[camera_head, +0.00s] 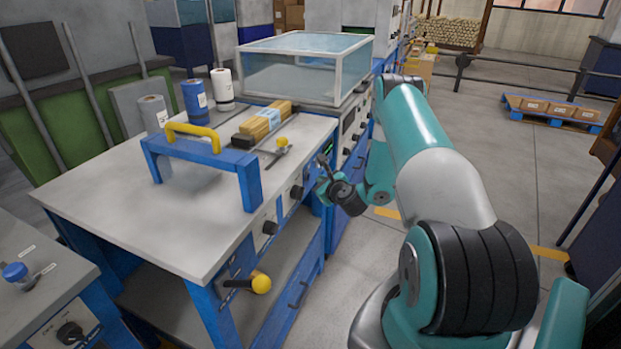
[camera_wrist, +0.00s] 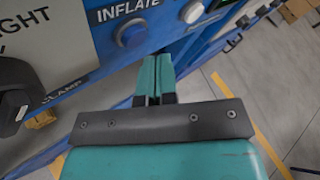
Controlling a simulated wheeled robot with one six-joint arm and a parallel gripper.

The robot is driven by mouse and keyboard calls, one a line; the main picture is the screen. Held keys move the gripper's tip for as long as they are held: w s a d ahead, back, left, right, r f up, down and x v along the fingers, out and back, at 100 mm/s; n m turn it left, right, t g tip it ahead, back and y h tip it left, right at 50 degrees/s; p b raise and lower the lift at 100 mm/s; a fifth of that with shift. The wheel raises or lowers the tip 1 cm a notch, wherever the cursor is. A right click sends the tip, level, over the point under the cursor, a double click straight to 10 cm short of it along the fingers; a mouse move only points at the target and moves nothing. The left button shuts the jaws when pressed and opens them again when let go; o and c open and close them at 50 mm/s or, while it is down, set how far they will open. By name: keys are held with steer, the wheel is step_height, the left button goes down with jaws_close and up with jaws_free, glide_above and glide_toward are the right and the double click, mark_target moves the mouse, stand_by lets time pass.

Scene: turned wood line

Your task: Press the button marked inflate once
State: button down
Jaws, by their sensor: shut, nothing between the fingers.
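In the head view my gripper (camera_head: 323,168) is beside the bench's right-hand front, and the INFLATE button cannot be made out there.
A pale round knob (camera_wrist: 192,11) is right of the button. A black knob (camera_wrist: 12,95) is at left, near a CLAMP label. In the head view, the bench (camera_head: 180,235) carries a blue frame with a yellow handle (camera_head: 194,135). A clear-walled box (camera_head: 300,75) stands behind.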

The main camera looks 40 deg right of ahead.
steer(key=shift+w, duration=0.1)
steer(key=shift+w+a+p, duration=0.2)
steer(key=shift+w+p, duration=0.1)
steer(key=shift+w+a, duration=0.15)
steer(key=shift+w, duration=0.15)
stand_by(0.6)
steer(key=shift+s+d, duration=0.35)
steer(key=shift+s, duration=0.35)
